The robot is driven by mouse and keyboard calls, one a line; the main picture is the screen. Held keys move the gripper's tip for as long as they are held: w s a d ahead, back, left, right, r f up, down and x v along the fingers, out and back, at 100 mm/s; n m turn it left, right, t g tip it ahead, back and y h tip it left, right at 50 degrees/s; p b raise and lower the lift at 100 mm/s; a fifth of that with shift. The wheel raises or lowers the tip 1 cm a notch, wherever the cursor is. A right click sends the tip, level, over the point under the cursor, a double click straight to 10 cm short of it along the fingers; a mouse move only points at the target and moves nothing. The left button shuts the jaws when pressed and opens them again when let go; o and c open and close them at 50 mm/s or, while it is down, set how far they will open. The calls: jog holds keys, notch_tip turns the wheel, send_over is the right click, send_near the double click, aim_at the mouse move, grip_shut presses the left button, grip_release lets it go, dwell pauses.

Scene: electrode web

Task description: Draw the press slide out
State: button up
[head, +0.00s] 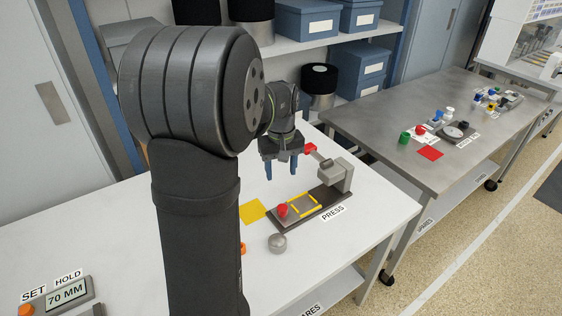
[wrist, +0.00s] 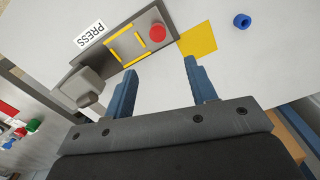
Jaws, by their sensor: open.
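The press (head: 341,177) is a grey block at the right end of a dark base plate on the white table, with a PRESS label. A red knob (head: 283,211) stands on a grey plate, seemingly the slide, at the base's left end; it also shows in the wrist view (wrist: 158,31). Yellow strips (head: 304,205) mark the base between knob and press. A red-tipped lever (head: 310,148) reaches from the press's top. My gripper (head: 281,168) is open and empty above and behind the base. In the wrist view its fingers (wrist: 160,70) point towards the base, apart from the knob.
A yellow square (head: 252,211) lies left of the base. A grey rounded object (head: 278,243) stands in front. A blue ring-like piece (wrist: 242,20) lies on the table in the wrist view. A display reading 70 MM (head: 66,293) is at the lower left. A metal table (head: 400,100) stands right.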

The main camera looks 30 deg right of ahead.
jog(key=shift+r, duration=1.25)
notch_tip(320, 180, up, 8)
send_over(282, 208)
jog(key=shift+a, duration=0.1)
notch_tip(282, 208, down, 11)
dwell(0.6)
jog(key=shift+r, duration=0.2)
jog(key=shift+f, duration=7.55)
jog(key=shift+d+r, duration=0.15)
jog(key=shift+d, duration=0.65)
